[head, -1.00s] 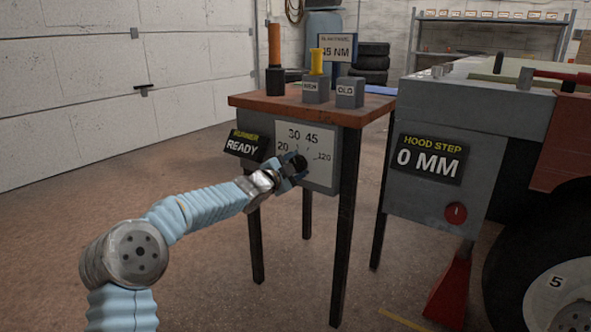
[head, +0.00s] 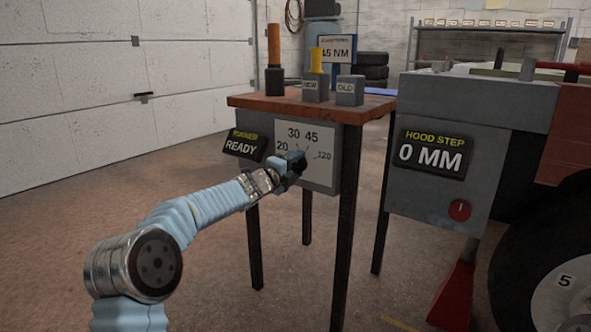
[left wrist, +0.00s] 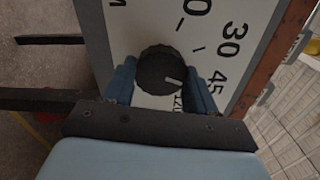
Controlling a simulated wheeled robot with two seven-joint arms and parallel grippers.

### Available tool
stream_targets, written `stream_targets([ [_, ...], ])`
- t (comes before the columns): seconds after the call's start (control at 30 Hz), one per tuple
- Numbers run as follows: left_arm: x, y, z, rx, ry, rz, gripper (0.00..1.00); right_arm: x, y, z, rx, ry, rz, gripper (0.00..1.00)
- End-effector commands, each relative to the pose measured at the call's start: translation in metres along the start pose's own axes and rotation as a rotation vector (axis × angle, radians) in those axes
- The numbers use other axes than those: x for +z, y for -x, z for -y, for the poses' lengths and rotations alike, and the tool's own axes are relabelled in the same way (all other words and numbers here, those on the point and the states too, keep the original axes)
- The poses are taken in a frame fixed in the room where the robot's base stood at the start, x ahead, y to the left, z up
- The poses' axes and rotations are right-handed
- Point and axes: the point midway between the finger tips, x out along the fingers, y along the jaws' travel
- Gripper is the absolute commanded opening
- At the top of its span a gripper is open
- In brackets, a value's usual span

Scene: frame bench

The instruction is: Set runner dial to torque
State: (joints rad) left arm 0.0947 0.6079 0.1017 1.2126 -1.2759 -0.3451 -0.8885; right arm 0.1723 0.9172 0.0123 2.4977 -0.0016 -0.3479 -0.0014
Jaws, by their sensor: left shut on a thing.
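The runner dial is a black knob (left wrist: 160,70) with a white pointer mark, on a white face plate (head: 322,172) numbered 20, 30, 45 and 120. My left gripper (head: 297,168) is shut on the knob; its blue fingers (left wrist: 162,90) sit on either side of it in the left wrist view. The pointer mark aims between 45 and 120 there. In the head view the gripper mostly hides the knob. A display (head: 243,146) beside the plate reads RUNNER READY. A torque sign (head: 341,50) behind the table ends in 5 NM; its first figure is partly covered. My right gripper is out of view.
The wooden tabletop (head: 260,103) above the dial holds an orange-handled tool (head: 274,60), a yellow piece on a grey block (head: 316,88) and a block marked OLD (head: 350,90). A grey cabinet (head: 480,110) with a HOOD STEP display (head: 431,152) stands at right.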

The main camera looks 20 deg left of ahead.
Motion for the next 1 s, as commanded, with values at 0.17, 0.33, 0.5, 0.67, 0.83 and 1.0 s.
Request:
stream_targets([
  [0.17, -0.0017, -0.0004, -0.0026, 0.003, -0.040, -0.003, 0.26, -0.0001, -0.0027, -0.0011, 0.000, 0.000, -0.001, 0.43],
  [0.33, -0.0014, -0.0004, -0.0026, 0.004, -0.053, -0.003, 0.26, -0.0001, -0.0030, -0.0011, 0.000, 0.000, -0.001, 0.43],
  [0.5, -0.0014, -0.0004, -0.0027, 0.004, -0.053, -0.003, 0.26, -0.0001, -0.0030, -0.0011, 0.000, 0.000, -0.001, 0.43],
  [0.67, -0.0015, -0.0004, -0.0029, 0.004, -0.052, -0.003, 0.58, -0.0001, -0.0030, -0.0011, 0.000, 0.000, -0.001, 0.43],
  [0.83, -0.0011, -0.0003, -0.0021, 0.003, -0.052, -0.002, 0.82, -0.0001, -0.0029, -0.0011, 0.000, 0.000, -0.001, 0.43],
  [1.0, -0.0007, -0.0002, -0.0013, 0.002, -0.052, -0.001, 0.82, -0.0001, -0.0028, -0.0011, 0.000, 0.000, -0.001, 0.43],
])
